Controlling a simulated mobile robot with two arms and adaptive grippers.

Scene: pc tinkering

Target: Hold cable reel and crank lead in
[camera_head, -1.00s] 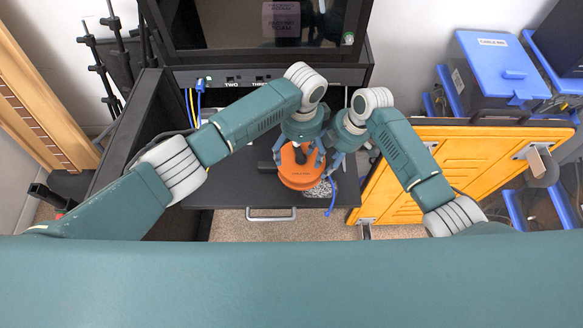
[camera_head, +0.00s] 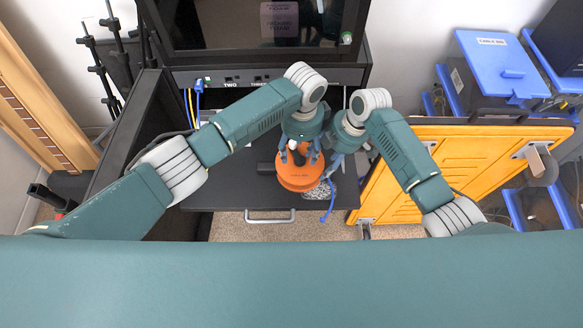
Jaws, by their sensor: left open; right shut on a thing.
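The orange cable reel (camera_head: 297,181) sits on the black pull-out shelf below the screen. A blue lead (camera_head: 330,208) hangs from the reel's right side past the shelf's front edge. My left gripper (camera_head: 301,154) is over the top of the reel with its fingers apart, pointing down around its middle. The crank is hidden or too small to make out under it. My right gripper (camera_head: 329,168) is shut at the right rim of the reel. What lies between its fingertips is too small to tell, but it is at the reel's edge.
The shelf (camera_head: 225,195) has free room left of the reel and a handle at its front. A screen (camera_head: 255,25) and a panel with ports stand behind. An orange panel (camera_head: 455,160) leans at the right, near a blue-lidded cable bin (camera_head: 495,65).

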